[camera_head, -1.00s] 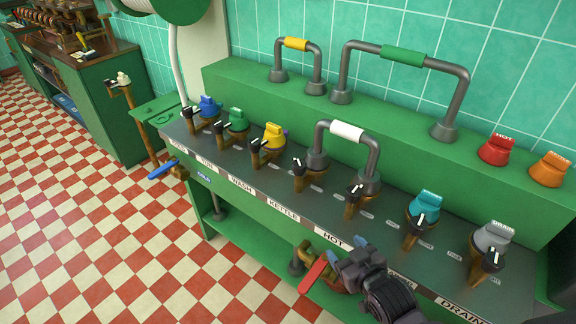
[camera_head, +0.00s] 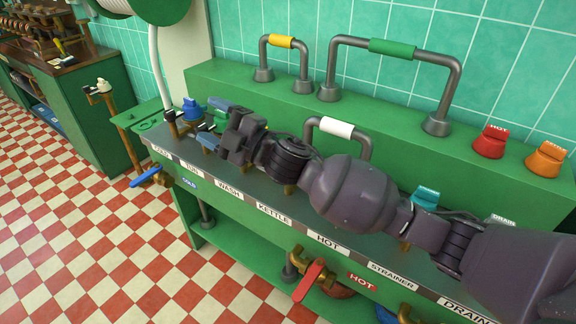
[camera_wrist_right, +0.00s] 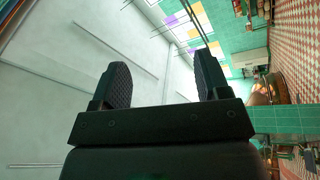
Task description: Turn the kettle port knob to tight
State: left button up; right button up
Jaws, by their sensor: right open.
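The kettle port knob is hidden behind my right arm in the head view. The KETTLE label (camera_head: 274,215) shows on the panel's front edge, and a bit of brass stem (camera_head: 290,189) shows above it. My right gripper (camera_head: 212,124) is over the panel's left part, beside the blue knob (camera_head: 193,108) and near the TUN and WASH labels, left of the kettle position. Its fingers are apart. In the right wrist view (camera_wrist_right: 163,75) nothing is between them, with the ceiling beyond. I cannot tell whether it touches a knob. My left gripper is not in view.
A white-sleeved pipe handle (camera_head: 337,127) stands just behind my arm. Yellow-sleeved (camera_head: 281,41) and green-sleeved (camera_head: 392,48) handles rise from the back ledge. A red knob (camera_head: 490,141) and an orange knob (camera_head: 546,159) sit at right. A red-handled valve (camera_head: 309,281) is below the panel.

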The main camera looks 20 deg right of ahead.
jog(key=w+a+r+n+g+y+b, duration=0.1)
jog(key=a+r+n+g, duration=0.15)
jog(key=n+g, duration=0.45)
jog(key=a+r+n+g+y+b, duration=0.15)
jog(key=a+n+g, duration=0.25)
jog(key=n, duration=0.6)
jog(key=w+d+f+n+g+h, duration=0.2)
jog(key=d+f+n+h, duration=0.35)
jog(key=d+h, duration=0.5)
jog(key=w+d+f+n+g+h, duration=0.1)
jog(key=w+d+f+n+h, duration=0.25)
jog(key=d+f+h, duration=0.7)
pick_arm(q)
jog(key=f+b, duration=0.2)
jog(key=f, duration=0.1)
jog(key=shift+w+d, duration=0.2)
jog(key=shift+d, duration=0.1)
pick_arm(e)
jog(key=f+y, duration=0.1)
jog(key=f, duration=0.1)
jog(key=d+f+y, duration=0.1)
jog(key=f, duration=0.2)
jog(key=s+d+f+y, duration=0.1)
jog(key=f, duration=0.1)
jog(key=shift+d+f, duration=0.2)
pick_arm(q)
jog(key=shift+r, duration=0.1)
pick_arm(e)
jog(key=c, duration=0.9)
